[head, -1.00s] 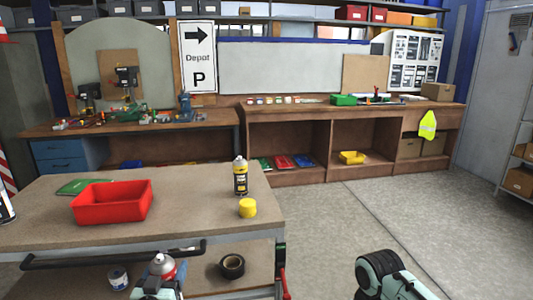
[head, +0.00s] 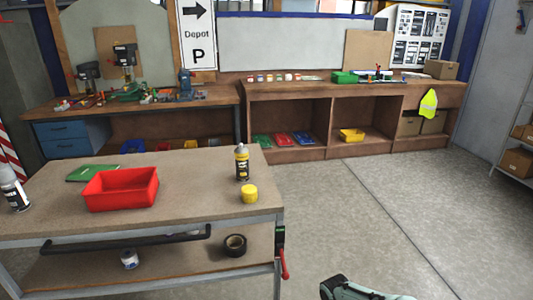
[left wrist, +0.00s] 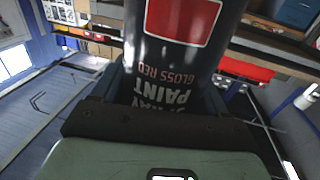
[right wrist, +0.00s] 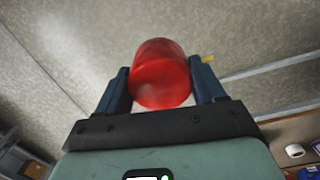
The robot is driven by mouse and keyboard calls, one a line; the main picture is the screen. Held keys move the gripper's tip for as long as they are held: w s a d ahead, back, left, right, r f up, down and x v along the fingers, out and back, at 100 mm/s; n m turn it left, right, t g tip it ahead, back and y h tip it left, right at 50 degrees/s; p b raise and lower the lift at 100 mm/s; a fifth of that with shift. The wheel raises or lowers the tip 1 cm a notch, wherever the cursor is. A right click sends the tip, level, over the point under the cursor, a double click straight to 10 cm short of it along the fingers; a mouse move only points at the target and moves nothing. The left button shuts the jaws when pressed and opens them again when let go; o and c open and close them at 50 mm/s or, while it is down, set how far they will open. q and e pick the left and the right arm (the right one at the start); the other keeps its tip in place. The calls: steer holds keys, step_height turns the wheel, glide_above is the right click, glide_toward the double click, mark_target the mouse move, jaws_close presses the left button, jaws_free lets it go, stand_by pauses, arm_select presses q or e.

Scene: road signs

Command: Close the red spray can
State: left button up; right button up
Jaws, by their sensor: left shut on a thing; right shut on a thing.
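The red spray can (left wrist: 180,25) is a dark cylinder marked "GLOSS RED" and "SPRAY PAINT", close up in the left wrist view. My left gripper (left wrist: 165,88) is shut around its body. The can's top is outside that view, and the head view shows neither the can nor this gripper. The red cap (right wrist: 160,80) is in the right wrist view. My right gripper (right wrist: 160,65) is shut on it, a finger on each side, with floor behind. Part of my right arm shows at the bottom of the head view. The cap and can appear together in no view.
The workbench (head: 190,185) at left holds a red bin (head: 120,202), a green book-like item (head: 92,172), a yellow-labelled can (head: 242,162), a yellow cap (head: 249,194) and another can (head: 14,188). Black tape (head: 235,245) lies on its lower shelf. The floor to the right is clear.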

arm_select(q)
steer(key=w+d+f+m+g+h, duration=0.1)
steer(key=d+f+m+g+h, duration=0.1)
steer(key=d+m+h, duration=0.2)
steer(key=w+d+f+m+g+h, duration=0.1)
steer(key=d+m+g+h, duration=0.1)
steer(key=d+m+h, duration=0.2)
steer(key=d+h, duration=0.3)
steer(key=d, duration=0.2)
steer(key=shift+d+f+h, duration=0.3)
steer(key=shift+f, duration=0.05)
arm_select(e)
steer(key=shift+r, duration=0.1)
steer(key=shift+w+a+r, duration=0.15)
steer(key=shift+w+a, duration=0.15)
steer(key=w+a+r, duration=0.2)
steer(key=a+r, duration=0.5)
steer(key=a, duration=0.4)
steer(key=w+a+r, duration=0.2)
steer(key=a+r, duration=0.6)
steer(key=a, duration=0.2)
steer(key=shift+a+r+n+t+y, duration=0.2)
steer(key=shift+a+n+t+y, duration=0.1)
steer(key=shift+a, duration=0.05)
